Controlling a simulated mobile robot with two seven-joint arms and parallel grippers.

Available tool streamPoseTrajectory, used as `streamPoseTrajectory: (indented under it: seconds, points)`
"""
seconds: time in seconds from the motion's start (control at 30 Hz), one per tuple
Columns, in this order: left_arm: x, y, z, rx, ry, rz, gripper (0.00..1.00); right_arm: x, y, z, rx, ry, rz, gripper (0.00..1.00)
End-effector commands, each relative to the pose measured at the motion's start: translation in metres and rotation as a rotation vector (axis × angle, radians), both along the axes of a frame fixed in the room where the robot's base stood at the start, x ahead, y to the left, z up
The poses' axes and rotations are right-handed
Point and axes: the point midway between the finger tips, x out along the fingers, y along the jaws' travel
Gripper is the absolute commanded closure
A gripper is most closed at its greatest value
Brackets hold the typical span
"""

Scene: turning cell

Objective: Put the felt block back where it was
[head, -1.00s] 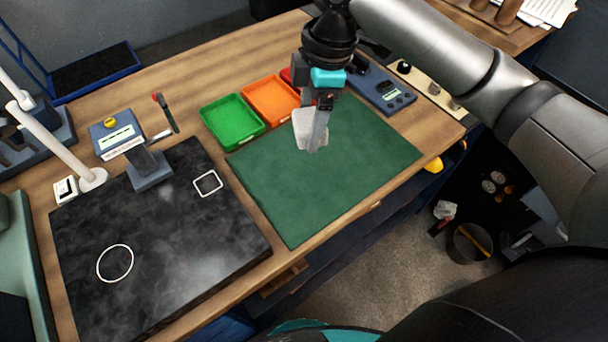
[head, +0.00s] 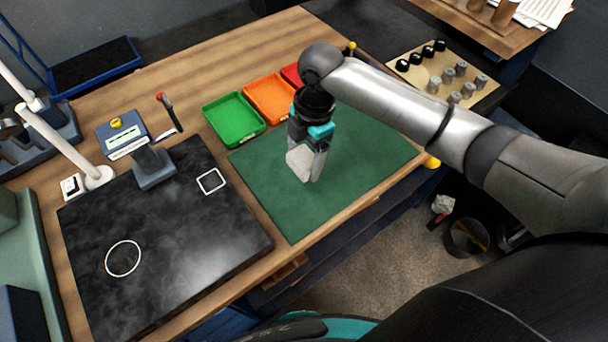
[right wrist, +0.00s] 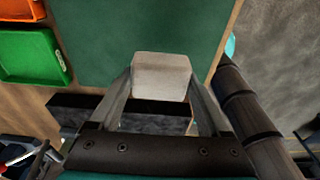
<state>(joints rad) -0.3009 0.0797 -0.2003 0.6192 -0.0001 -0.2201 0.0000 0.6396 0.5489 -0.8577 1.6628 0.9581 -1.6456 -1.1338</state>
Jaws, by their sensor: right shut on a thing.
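The felt block (head: 299,163) is a pale grey-white block. My right gripper (head: 304,174) is shut on it, pointing down over the green mat (head: 260,180). In the right wrist view the block (right wrist: 161,76) sits between the two fingertips, with the mat behind it. I cannot tell whether the block touches the mat or hangs just above it. A white square outline (head: 211,181) and a white circle outline (head: 123,258) are marked on the black stone plate (head: 180,250); both are empty. My left gripper is not in view.
Green (head: 234,119), orange (head: 270,98) and red (head: 291,74) trays stand behind the mat. A gauge stand (head: 152,165) and a display box (head: 122,138) are at the plate's back edge. A board with several knobs (head: 445,75) lies at the back right. Most of the mat is clear.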

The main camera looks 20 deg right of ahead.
Motion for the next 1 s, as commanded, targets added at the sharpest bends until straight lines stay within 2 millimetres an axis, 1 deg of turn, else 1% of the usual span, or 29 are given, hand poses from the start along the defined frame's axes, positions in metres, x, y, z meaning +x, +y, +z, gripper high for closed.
streamPoseTrajectory:
  seconds: [0.03,0.1,0.27,0.4,0.5,0.6,0.83,0.97,1.0]
  points:
    - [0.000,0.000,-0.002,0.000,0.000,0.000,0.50,-0.001,0.000,-0.011,-0.001,0.002,0.000,0.64]
    - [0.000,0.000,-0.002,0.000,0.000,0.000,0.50,-0.001,0.000,-0.020,-0.002,0.002,0.000,0.64]
    - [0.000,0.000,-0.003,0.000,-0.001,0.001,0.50,0.000,0.000,-0.032,0.000,0.001,0.001,0.64]
    - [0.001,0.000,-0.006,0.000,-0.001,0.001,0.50,-0.001,0.000,-0.054,-0.001,0.002,-0.001,0.64]
    - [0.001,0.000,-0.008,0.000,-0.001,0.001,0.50,0.000,0.000,-0.067,-0.001,0.001,-0.001,0.64]
    - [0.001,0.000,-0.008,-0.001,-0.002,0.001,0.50,0.000,0.000,-0.071,-0.001,-0.002,0.001,0.64]
    - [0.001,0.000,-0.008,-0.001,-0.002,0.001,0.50,0.000,0.000,-0.070,-0.001,-0.001,0.001,0.64]
    - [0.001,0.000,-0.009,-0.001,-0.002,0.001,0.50,0.000,0.000,-0.074,-0.001,0.000,0.000,0.64]
    - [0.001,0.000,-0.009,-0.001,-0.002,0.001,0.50,0.000,0.000,-0.074,-0.001,-0.001,0.001,0.15]
